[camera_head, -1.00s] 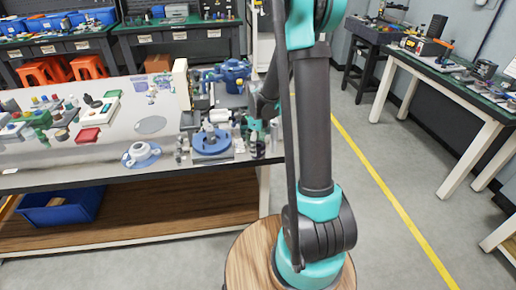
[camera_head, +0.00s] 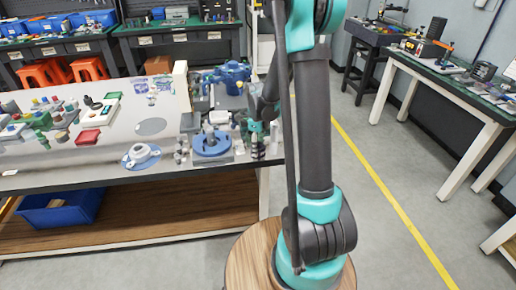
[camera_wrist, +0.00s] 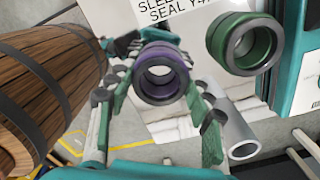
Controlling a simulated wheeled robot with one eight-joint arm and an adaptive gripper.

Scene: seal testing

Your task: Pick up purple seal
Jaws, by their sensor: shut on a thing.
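The purple seal (camera_wrist: 162,73) is a short ribbed ring with an open bore, in the middle of the wrist view. My gripper (camera_wrist: 158,95) has its two teal and black fingers closed on either side of it, and it sits between the fingertips. In the head view my gripper (camera_head: 256,147) is at the right end of the long table, beside the blue round fixture. The seal is too small to make out there.
In the wrist view a green seal (camera_wrist: 245,43) stands just right of the purple one, and a grey metal tube (camera_wrist: 233,130) lies below it. A blue round base (camera_head: 212,144) and a white flanged part on blue (camera_head: 141,156) stand left of my gripper on the table.

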